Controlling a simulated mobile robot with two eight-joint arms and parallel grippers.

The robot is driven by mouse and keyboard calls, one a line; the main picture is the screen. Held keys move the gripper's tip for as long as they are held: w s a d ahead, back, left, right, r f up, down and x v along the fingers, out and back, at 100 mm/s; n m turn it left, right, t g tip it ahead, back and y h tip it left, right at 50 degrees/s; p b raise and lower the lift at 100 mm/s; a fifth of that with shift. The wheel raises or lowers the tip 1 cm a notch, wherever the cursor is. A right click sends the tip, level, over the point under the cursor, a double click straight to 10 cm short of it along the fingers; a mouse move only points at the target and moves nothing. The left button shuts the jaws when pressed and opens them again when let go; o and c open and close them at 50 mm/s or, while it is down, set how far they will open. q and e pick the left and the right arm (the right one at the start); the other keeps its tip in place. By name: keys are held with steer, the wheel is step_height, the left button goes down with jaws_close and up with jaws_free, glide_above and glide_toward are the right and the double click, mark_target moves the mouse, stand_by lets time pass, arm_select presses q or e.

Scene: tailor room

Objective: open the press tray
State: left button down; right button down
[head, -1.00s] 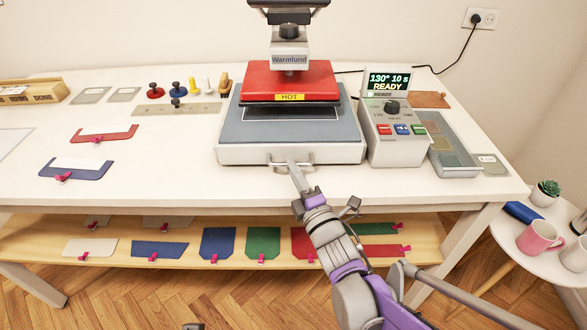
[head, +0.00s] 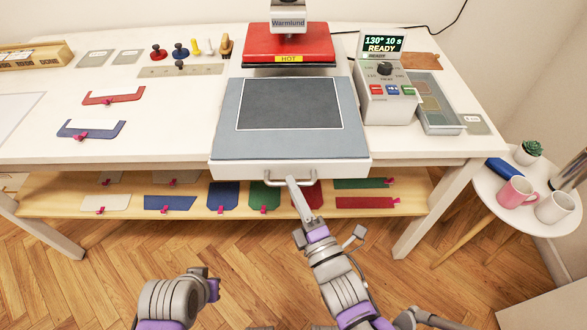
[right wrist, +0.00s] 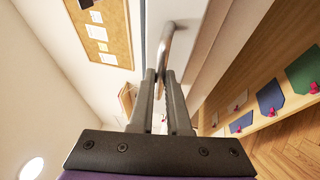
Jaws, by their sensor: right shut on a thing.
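The press tray (head: 225,135) is a white drawer with a grey-blue pad and a dark rectangle (head: 303,104) on top. It stands well out from under the red press head (head: 288,44), and its front overhangs the table edge. My right gripper (head: 291,182) is shut on the tray's metal bar handle (head: 272,184) at the front. In the right wrist view, the fingers (right wrist: 163,78) close around the handle bar (right wrist: 166,45). My left arm shows at the lower left, clear of the tray; its jaws cannot be made out.
The control box (head: 385,95) reads "130° 10 s READY" and stands right of the tray. A shelf (head: 120,188) with coloured pieces lies below the table. A round side table (head: 510,215) with mugs is at the right. The floor in front is clear.

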arm_select(q)
steer(key=shift+s+r, duration=0.2)
steer(key=shift+s, duration=0.25)
arm_select(e)
steer(key=shift+s, duration=1)
steer(key=shift+w, duration=0.1)
steer(key=c, duration=1.2)
jaws_free()
steer(key=shift+o, duration=0.2)
arm_select(q)
steer(key=shift+f, duration=0.1)
arm_select(e)
steer(key=shift+f, duration=0.1)
